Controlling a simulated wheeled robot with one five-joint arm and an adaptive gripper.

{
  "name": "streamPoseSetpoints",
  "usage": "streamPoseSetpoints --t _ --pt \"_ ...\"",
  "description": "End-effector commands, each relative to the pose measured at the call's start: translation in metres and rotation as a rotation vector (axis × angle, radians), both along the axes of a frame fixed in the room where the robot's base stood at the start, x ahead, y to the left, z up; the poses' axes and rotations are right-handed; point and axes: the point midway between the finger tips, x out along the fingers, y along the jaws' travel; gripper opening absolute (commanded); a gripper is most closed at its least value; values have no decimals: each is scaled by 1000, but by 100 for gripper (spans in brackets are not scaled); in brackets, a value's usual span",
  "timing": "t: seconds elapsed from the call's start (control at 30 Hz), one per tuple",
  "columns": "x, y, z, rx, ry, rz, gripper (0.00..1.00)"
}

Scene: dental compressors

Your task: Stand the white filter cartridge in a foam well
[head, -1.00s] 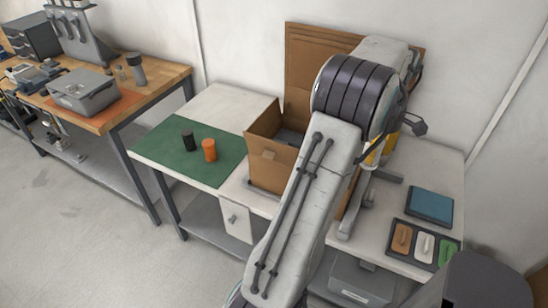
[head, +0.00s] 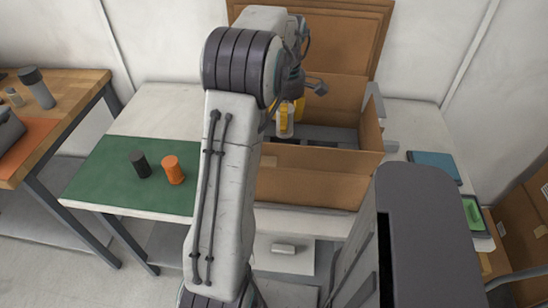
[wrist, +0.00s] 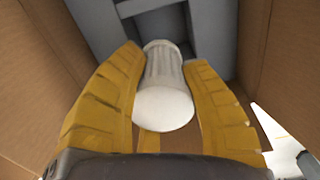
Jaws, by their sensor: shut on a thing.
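My gripper (wrist: 166,100) is shut on the white filter cartridge (wrist: 164,95), with a yellow finger on each side of it. The cartridge has a ribbed side and a smooth round end facing the wrist camera. In the head view, the cartridge (head: 285,122) hangs below the yellow fingers over the open cardboard box (head: 318,187). Grey foam (head: 335,137) with dark wells lies inside the box; it also shows in the wrist view (wrist: 212,48), beyond the cartridge. I cannot tell whether the cartridge's far end touches the foam or enters a well.
Cardboard walls stand close on both sides in the wrist view. A black cylinder (head: 140,164) and an orange cylinder (head: 173,170) stand on a green mat (head: 103,178) left of the box. A blue flat item (head: 434,165) and a tray (head: 478,218) lie to the right.

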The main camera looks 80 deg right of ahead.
Motion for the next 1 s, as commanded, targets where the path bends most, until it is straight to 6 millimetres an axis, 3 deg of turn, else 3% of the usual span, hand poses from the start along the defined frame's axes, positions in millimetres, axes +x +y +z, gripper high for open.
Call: streamPoseSetpoints --t 0.3,0.8,1.0 --pt "0 1 -46 2 0 0 8" --pt "0 1 -88 3 0 0 8" --pt "0 0 -91 0 0 0 8"
